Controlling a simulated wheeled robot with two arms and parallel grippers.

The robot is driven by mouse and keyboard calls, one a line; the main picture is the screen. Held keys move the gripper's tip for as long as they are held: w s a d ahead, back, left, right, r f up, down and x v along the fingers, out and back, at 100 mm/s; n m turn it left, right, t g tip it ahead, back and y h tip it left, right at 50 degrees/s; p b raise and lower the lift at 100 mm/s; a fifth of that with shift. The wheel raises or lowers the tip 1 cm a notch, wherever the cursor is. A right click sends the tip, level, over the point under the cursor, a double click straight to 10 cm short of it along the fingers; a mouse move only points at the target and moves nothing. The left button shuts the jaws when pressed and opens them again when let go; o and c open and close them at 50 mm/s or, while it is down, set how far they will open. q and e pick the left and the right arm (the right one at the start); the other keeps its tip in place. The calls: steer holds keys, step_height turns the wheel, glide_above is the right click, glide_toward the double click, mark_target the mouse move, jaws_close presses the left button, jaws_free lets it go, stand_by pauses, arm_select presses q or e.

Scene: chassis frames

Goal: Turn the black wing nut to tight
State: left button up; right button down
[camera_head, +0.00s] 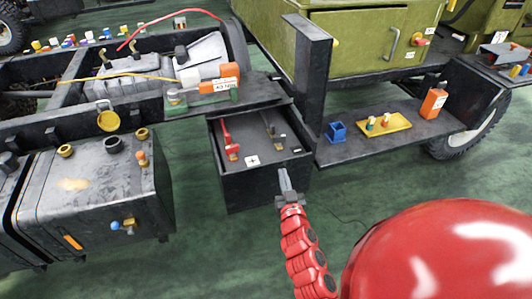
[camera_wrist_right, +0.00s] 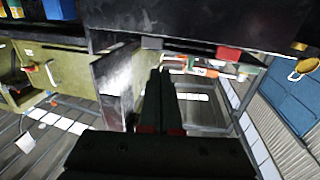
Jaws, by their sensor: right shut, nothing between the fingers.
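A dark battery box (camera_head: 240,177) stands open at the middle of the head view. On its top are a red cable and clamp (camera_head: 229,143) at the left and a dark cable and clamp (camera_head: 270,129) at the right. The black wing nut is too small and dark to pick out for certain near the dark clamp. My right gripper (camera_head: 283,172) is shut and empty, in front of the box's right side, close to its front edge. The right wrist view shows its dark fingers (camera_wrist_right: 160,74) together. My left gripper is not in view.
A plus-marked label (camera_head: 252,160) lies by the box's front edge. A dark upright post (camera_head: 306,75) rises behind. A grey tank (camera_head: 95,190) stands left.

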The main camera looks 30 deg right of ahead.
glide_toward(276, 140)
steer(key=x, duration=0.7)
steer(key=shift+a, duration=0.1)
